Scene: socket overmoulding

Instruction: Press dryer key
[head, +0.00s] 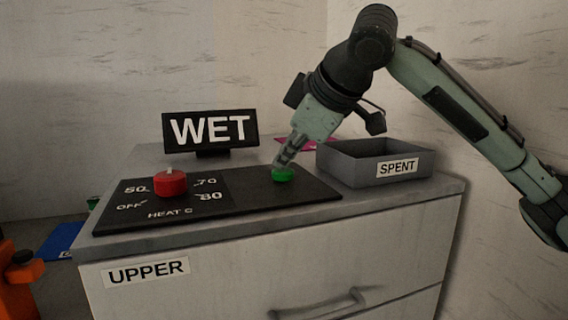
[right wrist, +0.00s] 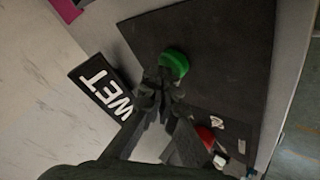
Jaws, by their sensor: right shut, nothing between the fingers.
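The dryer key appears to be the round green button (head: 283,175) on the right part of the black control panel (head: 245,197). It also shows in the right wrist view (right wrist: 174,64). My right gripper (head: 279,165) is shut and empty, pointing down with its fingertips at the green button. The tips look to be on or just above it; I cannot tell whether they touch. A red knob (head: 171,184) sits on the left of the panel among heat markings. A black sign (head: 210,130) behind the panel reads WET. My left gripper is not in view.
A grey open tray (head: 350,167) labelled SPENT stands right of the panel, close to my right gripper. A pink item (head: 296,143) lies behind it. The cabinet (head: 225,280) below has a drawer labelled UPPER with a handle (head: 320,304). An orange object (head: 20,275) stands at the lower left.

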